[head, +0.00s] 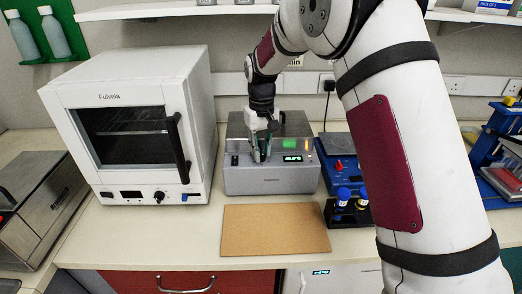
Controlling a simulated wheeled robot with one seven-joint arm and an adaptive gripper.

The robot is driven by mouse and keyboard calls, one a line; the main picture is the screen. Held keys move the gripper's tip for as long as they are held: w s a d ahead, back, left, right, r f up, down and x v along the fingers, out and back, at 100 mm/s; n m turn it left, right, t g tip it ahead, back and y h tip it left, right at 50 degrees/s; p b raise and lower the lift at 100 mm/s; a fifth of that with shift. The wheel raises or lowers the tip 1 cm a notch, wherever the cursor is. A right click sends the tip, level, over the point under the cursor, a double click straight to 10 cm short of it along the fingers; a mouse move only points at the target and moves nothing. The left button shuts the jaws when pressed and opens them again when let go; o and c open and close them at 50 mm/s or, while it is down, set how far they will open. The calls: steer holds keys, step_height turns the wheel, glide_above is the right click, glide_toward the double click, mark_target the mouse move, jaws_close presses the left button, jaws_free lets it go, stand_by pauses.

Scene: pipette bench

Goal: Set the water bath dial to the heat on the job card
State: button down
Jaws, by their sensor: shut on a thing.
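The water bath (270,182) seems to be the grey metal box at the back middle of the bench. A small lit display (292,158) is on its front, with digits too small to read. My gripper (262,154) points down at the bath's front, left of the display. Its fingers are closed there on something small, most likely the dial, which they hide. The dial's setting cannot be seen. A green patch (290,143) shows on the bath above the display. I cannot make out a readable job card.
A white oven (130,130) stands left of the bath, with a steel box (35,205) farther left. A brown mat (275,229) lies in front. A blue device (338,160) and a small vial rack (345,215) are to the right, partly behind my arm.

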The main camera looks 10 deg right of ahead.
steer(key=shift+m+b, duration=0.4)
steer(key=shift+m, duration=1.7)
steer(key=c, duration=1.7)
jaws_free()
steer(key=shift+r, duration=0.15)
step_height(320, 180, up, 12)
steer(key=shift+f, duration=0.1)
